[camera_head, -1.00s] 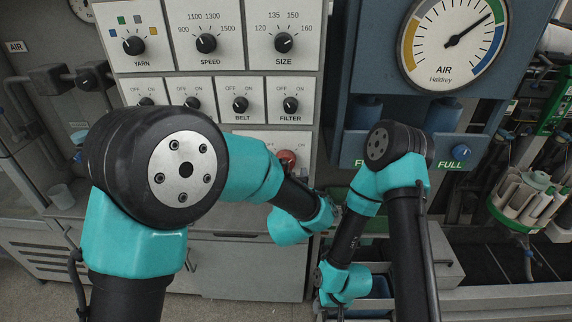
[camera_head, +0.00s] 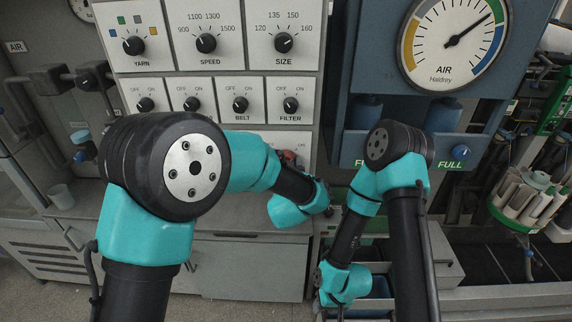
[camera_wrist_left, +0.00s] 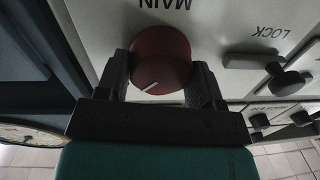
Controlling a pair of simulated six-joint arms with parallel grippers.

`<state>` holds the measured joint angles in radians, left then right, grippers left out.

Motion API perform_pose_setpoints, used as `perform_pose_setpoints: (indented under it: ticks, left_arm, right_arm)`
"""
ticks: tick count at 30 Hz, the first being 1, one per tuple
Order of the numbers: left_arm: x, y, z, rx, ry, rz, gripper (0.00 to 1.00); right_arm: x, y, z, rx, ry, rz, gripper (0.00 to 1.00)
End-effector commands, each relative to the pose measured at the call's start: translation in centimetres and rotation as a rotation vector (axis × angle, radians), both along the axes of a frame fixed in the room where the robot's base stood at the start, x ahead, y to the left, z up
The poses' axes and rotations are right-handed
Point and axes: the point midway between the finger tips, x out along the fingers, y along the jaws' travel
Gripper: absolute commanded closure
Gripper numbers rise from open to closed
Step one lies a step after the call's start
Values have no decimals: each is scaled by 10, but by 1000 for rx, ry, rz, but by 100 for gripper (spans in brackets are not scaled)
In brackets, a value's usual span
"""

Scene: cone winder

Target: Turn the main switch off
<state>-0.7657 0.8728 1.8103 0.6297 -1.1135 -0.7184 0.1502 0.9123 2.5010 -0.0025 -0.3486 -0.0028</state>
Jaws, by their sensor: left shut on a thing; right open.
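The main switch is a round red knob (camera_wrist_left: 161,60) on a pale panel under the upside-down label MAIN in the left wrist view. Its white mark points to the lower left of that picture. My left gripper (camera_wrist_left: 163,80) has a dark finger on each side of the knob and is shut on it. In the head view only the top of the red knob (camera_head: 288,156) shows above my left arm, which hides the left gripper there. My right gripper (camera_head: 340,312) is low at the bottom edge, away from the panel; little of it shows, and it is open.
Black dials and small OFF/ON switches (camera_head: 240,103) fill the panel above. An air gauge (camera_head: 453,42) and blue canisters (camera_head: 443,113) are to the right. A cup (camera_head: 61,196) stands at left.

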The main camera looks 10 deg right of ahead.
Motion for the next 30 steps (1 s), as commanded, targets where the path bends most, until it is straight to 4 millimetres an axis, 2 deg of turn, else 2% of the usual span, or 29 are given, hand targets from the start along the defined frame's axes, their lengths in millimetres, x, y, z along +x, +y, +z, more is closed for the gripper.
perform_pose_setpoints:
  ticks: [1, 6, 19, 30]
  left_arm:
    - [0, 0, 0, 0, 0, 0, 47]
    - [0, 0, 0, 0, 0, 0, 63]
    - [0, 0, 0, -62, 18, 0, 63]
    - [0, 1, 1, -300, 88, 1, 63]
  right_arm:
    - [0, 0, 0, 0, 0, 0, 57]
    - [0, 0, 0, 0, 0, 0, 57]
    - [0, 0, 0, 0, 0, 0, 57]
    - [0, 0, 0, 0, 0, 0, 57]
